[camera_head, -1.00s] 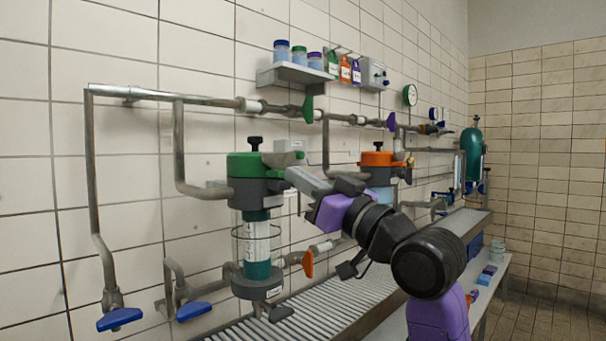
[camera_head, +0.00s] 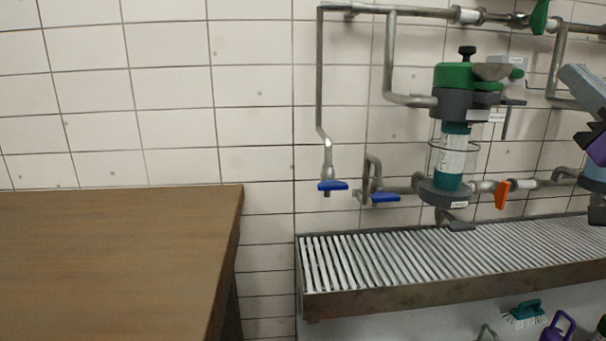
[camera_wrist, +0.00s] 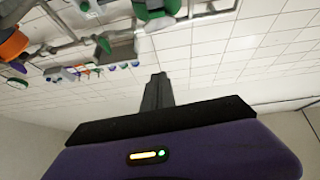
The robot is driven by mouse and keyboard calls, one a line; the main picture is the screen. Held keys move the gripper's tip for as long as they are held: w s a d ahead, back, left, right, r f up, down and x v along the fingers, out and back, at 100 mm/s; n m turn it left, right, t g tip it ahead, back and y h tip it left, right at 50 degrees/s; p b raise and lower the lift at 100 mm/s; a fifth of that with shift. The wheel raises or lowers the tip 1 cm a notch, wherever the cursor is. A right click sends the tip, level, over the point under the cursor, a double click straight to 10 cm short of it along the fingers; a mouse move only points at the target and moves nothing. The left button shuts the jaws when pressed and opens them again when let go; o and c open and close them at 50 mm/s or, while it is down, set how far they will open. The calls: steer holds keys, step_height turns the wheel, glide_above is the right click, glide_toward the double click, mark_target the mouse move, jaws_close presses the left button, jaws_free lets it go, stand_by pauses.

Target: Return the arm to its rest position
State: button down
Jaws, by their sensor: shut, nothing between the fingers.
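My gripper (camera_wrist: 158,80) shows in the wrist view as dark fingers close together, shut and empty. It points up toward the white tiled wall, apart from the pipes and fittings. In the head view only part of my grey and purple arm end shows at the right edge, in front of the pipework; the rest of the arm is out of the picture. A green-topped filter housing (camera_head: 454,130) stands to the left of it on the wall.
A wooden table (camera_head: 110,265) fills the lower left. A slatted metal grating (camera_head: 430,258) runs below the pipes. Blue-handled valves (camera_head: 332,185) and an orange valve handle (camera_head: 502,194) stick out from the pipework. A brush (camera_head: 524,312) and purple jug (camera_head: 557,328) are below.

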steer(key=s+a+f+m+g+h, duration=0.1)
steer(key=s+a+f+m+h, duration=0.15)
steer(key=f, duration=0.75)
steer(key=s+a+f+m+g+h, duration=0.15)
steer(key=s+f, duration=0.25)
steer(key=f, duration=0.6)
steer(key=s+a+f+m+h, duration=0.1)
steer(key=s+a+f+h, duration=0.15)
steer(key=f, duration=0.65)
steer(key=s+a+f+n+g+y, duration=0.2)
steer(key=s+a+f+y, duration=0.15)
steer(key=s+f, duration=0.45)
steer(key=s+a+f+n+g+y, duration=0.25)
steer(key=s+a+f, duration=0.35)
steer(key=s, duration=0.4)
steer(key=s+a+f+n+g+y, duration=0.1)
steer(key=s+a+f+g+y, duration=0.2)
steer(key=s+f, duration=0.55)
step_height(320, 180, up, 24)
steer(key=h+p, duration=0.1)
steer(key=p, duration=2.2)
steer(key=shift+a, duration=0.45)
